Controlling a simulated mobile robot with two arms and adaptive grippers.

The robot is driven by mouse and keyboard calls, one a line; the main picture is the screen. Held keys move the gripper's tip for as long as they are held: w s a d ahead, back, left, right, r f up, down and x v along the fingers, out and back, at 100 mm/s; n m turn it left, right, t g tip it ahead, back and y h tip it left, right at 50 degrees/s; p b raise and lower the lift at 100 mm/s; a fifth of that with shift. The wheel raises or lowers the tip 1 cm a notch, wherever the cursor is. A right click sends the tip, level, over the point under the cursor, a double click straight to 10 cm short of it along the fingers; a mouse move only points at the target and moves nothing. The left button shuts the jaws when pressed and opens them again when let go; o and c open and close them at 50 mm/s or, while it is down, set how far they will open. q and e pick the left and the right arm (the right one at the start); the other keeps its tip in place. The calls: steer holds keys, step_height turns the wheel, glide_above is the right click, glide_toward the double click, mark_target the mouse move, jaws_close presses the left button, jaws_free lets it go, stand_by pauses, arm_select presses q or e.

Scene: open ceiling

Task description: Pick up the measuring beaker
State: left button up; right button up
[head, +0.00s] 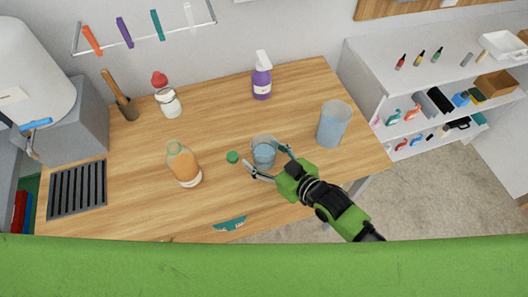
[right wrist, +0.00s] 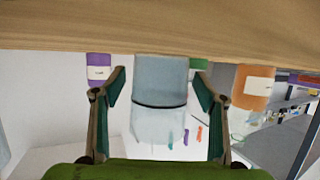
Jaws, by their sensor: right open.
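The measuring beaker (head: 264,152) is a clear vessel with blue liquid, upright on the wooden table. It also shows in the right wrist view (right wrist: 160,100), where the picture is upside down and the table is at the top. My right gripper (head: 264,158) is open, with one finger on each side of the beaker. In the right wrist view the gripper (right wrist: 160,78) shows gaps between both fingers and the beaker. My left gripper is not in view.
A larger bluish container (head: 334,123) stands right of the beaker. A green cap (head: 232,157) and an orange bottle (head: 184,165) are to its left. A purple spray bottle (head: 261,80) stands behind. A teal object (head: 230,223) lies near the front edge.

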steer(key=c, duration=1.4)
steer(key=shift+o, duration=0.2)
steer(key=shift+r, duration=0.2)
